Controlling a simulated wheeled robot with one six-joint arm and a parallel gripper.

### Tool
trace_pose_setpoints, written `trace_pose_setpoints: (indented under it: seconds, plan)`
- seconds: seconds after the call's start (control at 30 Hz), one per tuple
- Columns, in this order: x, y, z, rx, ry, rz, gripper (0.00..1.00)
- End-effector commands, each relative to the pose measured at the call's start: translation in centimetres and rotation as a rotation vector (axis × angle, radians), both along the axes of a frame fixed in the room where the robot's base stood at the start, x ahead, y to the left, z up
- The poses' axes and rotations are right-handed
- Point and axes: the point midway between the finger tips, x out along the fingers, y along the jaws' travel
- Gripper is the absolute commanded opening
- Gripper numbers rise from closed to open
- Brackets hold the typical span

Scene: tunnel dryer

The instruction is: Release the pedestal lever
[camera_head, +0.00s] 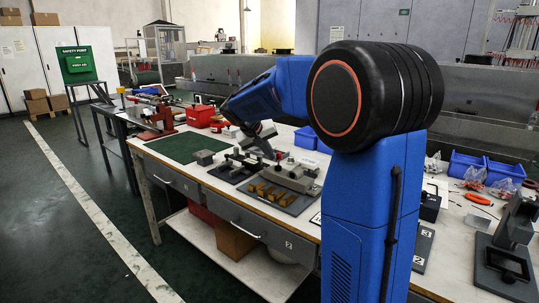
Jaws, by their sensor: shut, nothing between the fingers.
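My gripper (268,149) is at the end of my blue arm, above the workbench, with its fingers pointing down. It is small in the picture and looks shut with nothing in it. Below and around it is a grey metal fixture (297,176) on a dark base plate, with brass-coloured blocks (272,192) along its front. I cannot tell which part is the pedestal lever. I also cannot tell whether my fingertips touch the fixture. My arm hides part of the bench behind it.
A green mat (190,147) and a small grey block (205,157) lie left of the fixture. A red toolbox (201,116) stands farther back. Blue bins (465,163) and a dark grey stand (510,245) are on the right. The floor left of the bench is clear.

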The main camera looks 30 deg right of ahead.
Motion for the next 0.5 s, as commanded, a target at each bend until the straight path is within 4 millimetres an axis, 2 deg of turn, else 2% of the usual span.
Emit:
trace_pose_setpoints:
  seconds: [0.17, 0.5]
  plan:
    - [0.2, -0.5, -0.1, 0.000, 0.001, -0.105, 0.00]
    - [-0.1, -2.1, -0.1, -0.001, 0.002, -0.425, 0.00]
